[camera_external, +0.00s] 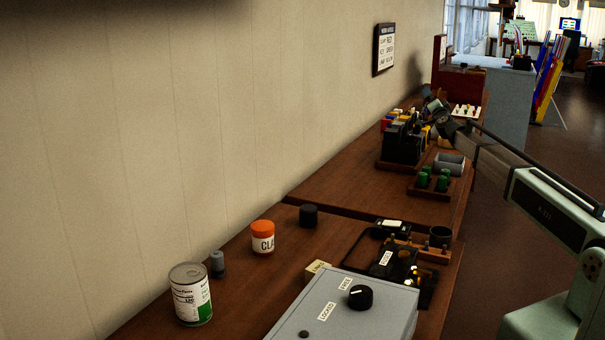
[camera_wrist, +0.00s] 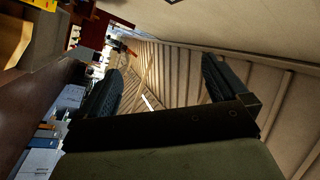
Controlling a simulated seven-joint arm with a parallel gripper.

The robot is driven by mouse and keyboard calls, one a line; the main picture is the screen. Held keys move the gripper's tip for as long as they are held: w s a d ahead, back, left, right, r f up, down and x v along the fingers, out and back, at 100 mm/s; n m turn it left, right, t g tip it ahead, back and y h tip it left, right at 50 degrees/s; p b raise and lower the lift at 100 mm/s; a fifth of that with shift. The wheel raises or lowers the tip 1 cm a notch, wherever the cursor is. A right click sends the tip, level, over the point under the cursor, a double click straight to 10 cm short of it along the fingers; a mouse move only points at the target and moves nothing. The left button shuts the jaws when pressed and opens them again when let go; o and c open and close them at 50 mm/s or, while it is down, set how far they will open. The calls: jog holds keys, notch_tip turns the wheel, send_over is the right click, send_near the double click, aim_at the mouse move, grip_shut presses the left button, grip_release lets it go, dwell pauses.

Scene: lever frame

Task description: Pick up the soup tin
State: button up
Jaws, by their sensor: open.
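The soup tin (camera_external: 190,294) is a silver can with a white and green label. It stands upright at the near left of the wooden bench in the external view, close to the wall. My gripper (camera_wrist: 158,88) shows in the wrist view with its two dark fingers spread apart and nothing between them. In the external view my arm reaches in from the right to the far part of the bench, well away from the tin. The gripper's fingers are hard to make out there among dark objects. The tin is not seen in the wrist view.
An orange-lidded jar (camera_external: 263,238), a small grey piece (camera_external: 217,264) and a black knob (camera_external: 308,215) stand near the tin. A grey box with a dial (camera_external: 345,310) is to its right. A black tray (camera_external: 360,254) and a rack of dark blocks (camera_external: 402,140) lie farther back.

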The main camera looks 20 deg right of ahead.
jog(key=a+f+n+g+y, duration=0.2)
jog(key=a+n+y, duration=0.95)
jog(key=a, duration=2.15)
jog(key=s+a+f+n+g+y, duration=0.15)
jog(key=s+a, duration=0.25)
jog(key=a, duration=0.4)
jog(key=s+a+f+n+g+y, duration=0.1)
jog(key=s+a+n+g+y, duration=0.2)
jog(key=a, duration=0.6)
jog(key=s+a+f+n+g+y, duration=0.1)
jog(key=s+a+n+g, duration=0.2)
jog(key=s+a, duration=0.35)
jog(key=n+g+h, duration=0.4)
jog(key=n+g, duration=0.6)
jog(key=n, duration=0.3)
send_near(187, 274)
jog(key=x, duration=0.7)
jog(key=shift+a+f, duration=0.15)
jog(key=shift+f, duration=0.15)
jog(key=shift+w+d+x, duration=0.15)
jog(key=shift+x, duration=1.15)
jog(key=shift+w+d+x, duration=0.15)
jog(key=shift+x, duration=1.15)
jog(key=shift+f, duration=0.2)
jog(key=shift+c, duration=0.5)
